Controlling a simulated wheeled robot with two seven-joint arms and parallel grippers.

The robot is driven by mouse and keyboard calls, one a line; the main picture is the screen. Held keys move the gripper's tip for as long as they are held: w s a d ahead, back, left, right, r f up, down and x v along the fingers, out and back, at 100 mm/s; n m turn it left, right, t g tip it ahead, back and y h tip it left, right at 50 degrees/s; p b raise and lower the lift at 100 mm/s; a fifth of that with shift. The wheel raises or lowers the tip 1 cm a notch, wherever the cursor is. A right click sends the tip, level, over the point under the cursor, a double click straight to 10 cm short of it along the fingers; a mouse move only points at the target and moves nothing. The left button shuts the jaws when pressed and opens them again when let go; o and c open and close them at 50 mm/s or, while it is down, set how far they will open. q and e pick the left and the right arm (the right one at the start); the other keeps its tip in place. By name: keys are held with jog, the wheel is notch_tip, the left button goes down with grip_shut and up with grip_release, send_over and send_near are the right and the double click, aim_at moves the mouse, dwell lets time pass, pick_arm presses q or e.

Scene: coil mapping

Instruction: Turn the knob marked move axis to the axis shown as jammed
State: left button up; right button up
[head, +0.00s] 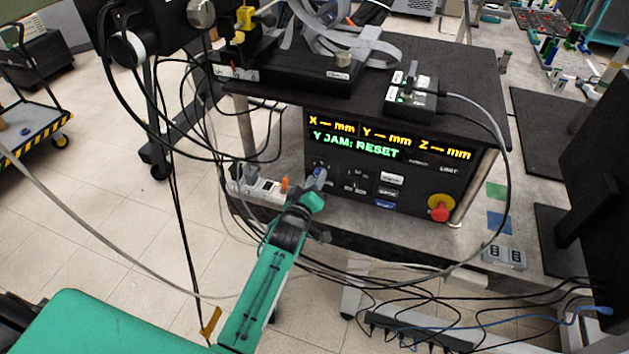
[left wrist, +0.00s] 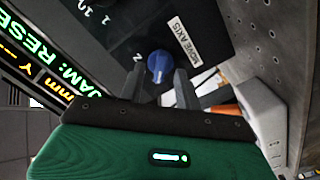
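The move axis knob (left wrist: 160,66) is blue and round in the left wrist view, beside a white label reading MOVE AXIS (left wrist: 184,42). A mark like a Z (left wrist: 138,57) is beside it; which way the knob points I cannot tell. It also shows small on the black control panel in the head view (head: 320,172). The display (head: 354,145) reads "Y JAM: RESET" in green under yellow X, Y and Z readings. My left gripper (left wrist: 160,76) is open, its fingertips on either side of the knob with slight gaps visible. My right gripper is out of view.
A red emergency button (head: 440,207) is at the panel's right. An orange part (head: 284,184) and a white box (head: 262,187) are close to the gripper's left. Loose cables hang around the arm and cross the table front (head: 400,238).

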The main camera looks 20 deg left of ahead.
pick_arm(q)
grip_shut()
jog(key=shift+m, duration=0.3)
jog(key=m, duration=0.4)
jog(key=m+p, duration=0.1)
jog(key=m, duration=0.3)
jog(key=shift+d+r, duration=0.1)
jog(key=shift+d, duration=0.1)
dwell(0.5)
jog(key=shift+o, duration=0.2)
grip_release()
jog(key=shift+s, duration=0.1)
